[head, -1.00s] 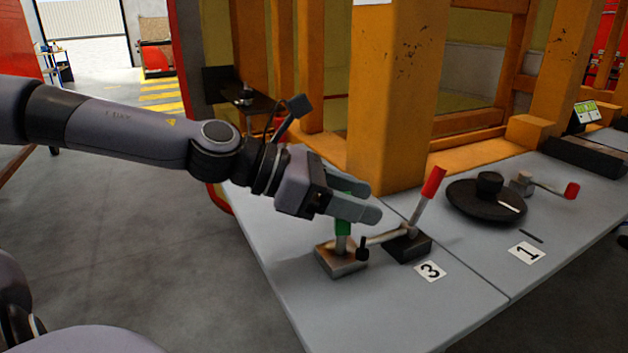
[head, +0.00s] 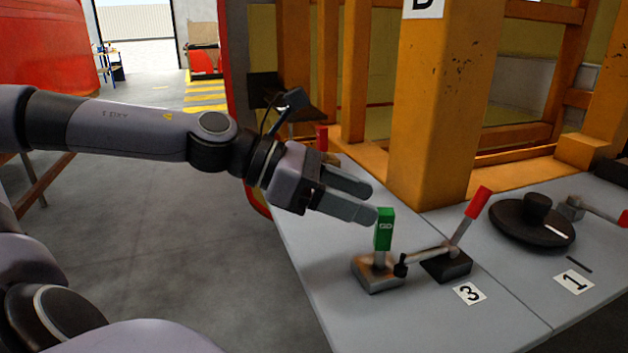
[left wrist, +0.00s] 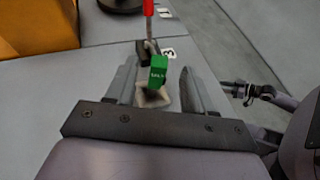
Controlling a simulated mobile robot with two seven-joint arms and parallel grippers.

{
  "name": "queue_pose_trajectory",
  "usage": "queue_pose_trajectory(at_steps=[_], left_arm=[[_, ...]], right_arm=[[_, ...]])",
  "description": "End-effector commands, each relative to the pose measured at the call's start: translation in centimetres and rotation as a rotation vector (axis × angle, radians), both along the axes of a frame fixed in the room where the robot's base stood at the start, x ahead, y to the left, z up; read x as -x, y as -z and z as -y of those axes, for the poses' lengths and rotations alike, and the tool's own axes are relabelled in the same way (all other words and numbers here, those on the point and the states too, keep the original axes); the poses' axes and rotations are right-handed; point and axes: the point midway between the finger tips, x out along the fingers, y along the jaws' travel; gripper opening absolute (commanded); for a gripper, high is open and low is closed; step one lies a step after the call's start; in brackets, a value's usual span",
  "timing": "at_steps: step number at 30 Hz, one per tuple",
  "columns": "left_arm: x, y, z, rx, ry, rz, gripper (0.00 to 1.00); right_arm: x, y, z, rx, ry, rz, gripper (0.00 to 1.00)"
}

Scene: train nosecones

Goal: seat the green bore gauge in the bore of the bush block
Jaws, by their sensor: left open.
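The green bore gauge (head: 384,229) stands upright in the metal bush block (head: 378,279) on the grey table, its lower end hidden inside the block. I cannot tell how deep it sits. My left gripper (head: 374,203) is open and empty, its fingertips beside the top of the gauge on its left. In the left wrist view, the gauge (left wrist: 158,73) shows between the two fingers, around or just beyond their tips. A dark gripper at the right of the left wrist view looks like my right one (left wrist: 238,90); its jaws are too small to read.
A toggle clamp with a red handle (head: 478,202) stands right of the block, its arm tip (head: 400,268) at the block's edge. A black disc (head: 530,225) lies farther right. An orange pillar (head: 440,110) rises behind. The table's front left is clear.

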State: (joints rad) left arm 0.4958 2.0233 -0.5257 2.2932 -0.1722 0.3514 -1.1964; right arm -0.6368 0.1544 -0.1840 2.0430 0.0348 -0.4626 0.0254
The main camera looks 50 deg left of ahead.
Motion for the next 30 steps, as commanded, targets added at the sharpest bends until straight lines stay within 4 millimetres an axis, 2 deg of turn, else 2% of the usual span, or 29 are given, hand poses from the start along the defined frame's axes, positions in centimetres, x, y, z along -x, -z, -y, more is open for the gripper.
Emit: queue_pose_trajectory(at_steps=[16, 30], left_arm=[[3.0, -1.8, -3.2, 0.000, -0.002, 0.003, 0.53], [3.5, -2.1, -3.6, 0.002, -0.001, 0.001, 0.53]], right_arm=[[0.0, 0.9, -0.1, -0.004, 0.003, -0.001, 0.43], [0.0, 1.0, -0.1, -0.004, 0.003, 0.000, 0.43]])
